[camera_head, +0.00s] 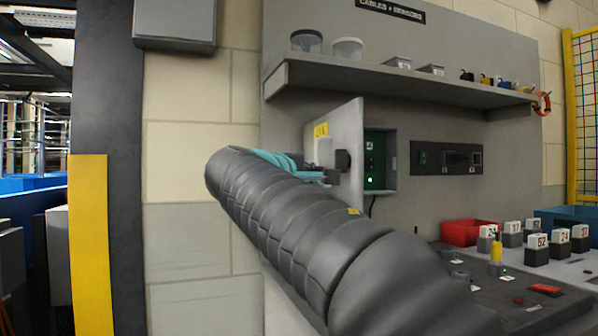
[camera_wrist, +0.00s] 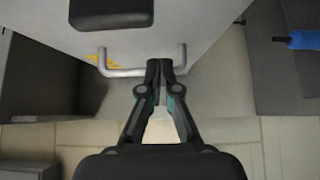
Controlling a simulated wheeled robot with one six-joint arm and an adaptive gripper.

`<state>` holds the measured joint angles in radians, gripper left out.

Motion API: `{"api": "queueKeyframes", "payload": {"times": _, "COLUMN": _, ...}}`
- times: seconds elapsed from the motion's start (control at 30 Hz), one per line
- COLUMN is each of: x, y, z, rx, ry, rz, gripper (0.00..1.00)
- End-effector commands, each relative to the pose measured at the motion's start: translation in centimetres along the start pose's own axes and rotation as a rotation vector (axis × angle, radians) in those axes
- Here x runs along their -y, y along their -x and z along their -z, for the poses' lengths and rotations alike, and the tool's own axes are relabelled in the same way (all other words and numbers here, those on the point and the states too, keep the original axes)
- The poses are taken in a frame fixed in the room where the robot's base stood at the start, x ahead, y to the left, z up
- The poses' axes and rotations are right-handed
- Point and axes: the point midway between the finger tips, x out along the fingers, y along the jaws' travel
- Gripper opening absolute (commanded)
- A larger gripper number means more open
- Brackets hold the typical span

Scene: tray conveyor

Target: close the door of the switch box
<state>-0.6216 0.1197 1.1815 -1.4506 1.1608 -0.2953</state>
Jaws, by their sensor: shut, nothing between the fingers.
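The grey door (camera_head: 347,140) of the switch box stands open, swung out to the left. The box interior (camera_head: 378,170) shows a green panel with a small light. In the wrist view the door's face (camera_wrist: 215,15) fills the top, with a metal bar handle (camera_wrist: 125,73) and a yellow label behind it. My gripper (camera_wrist: 165,66) is shut and empty, its fingertips at the right part of the handle. I cannot tell whether they touch it. In the head view my arm reaches to the outer side of the door, and the fingertips are hard to make out.
A shelf (camera_head: 400,84) with cups and small parts runs above the box. A switch panel (camera_head: 447,158) is right of it. A yellow post (camera_head: 90,245) stands at left.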

Motion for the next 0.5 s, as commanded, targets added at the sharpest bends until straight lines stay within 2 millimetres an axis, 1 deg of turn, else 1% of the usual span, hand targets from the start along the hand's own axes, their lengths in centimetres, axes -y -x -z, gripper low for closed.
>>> {"api": "queueKeyframes", "payload": {"times": 0.03, "x": -0.1, "y": -0.5, "z": -0.6, "rx": 0.002, "ry": -0.001, "rz": 0.000, "gripper": 0.00}}
{"api": "queueKeyframes", "payload": {"times": 0.2, "x": 0.0, "y": -1.3, "z": -1.4, "rx": 0.000, "ry": -0.001, "rz": 0.000, "gripper": 0.00}}
{"api": "queueKeyframes", "payload": {"times": 0.5, "x": 0.0, "y": -1.5, "z": -1.6, "rx": -0.002, "ry": -0.001, "rz": 0.000, "gripper": 0.00}}
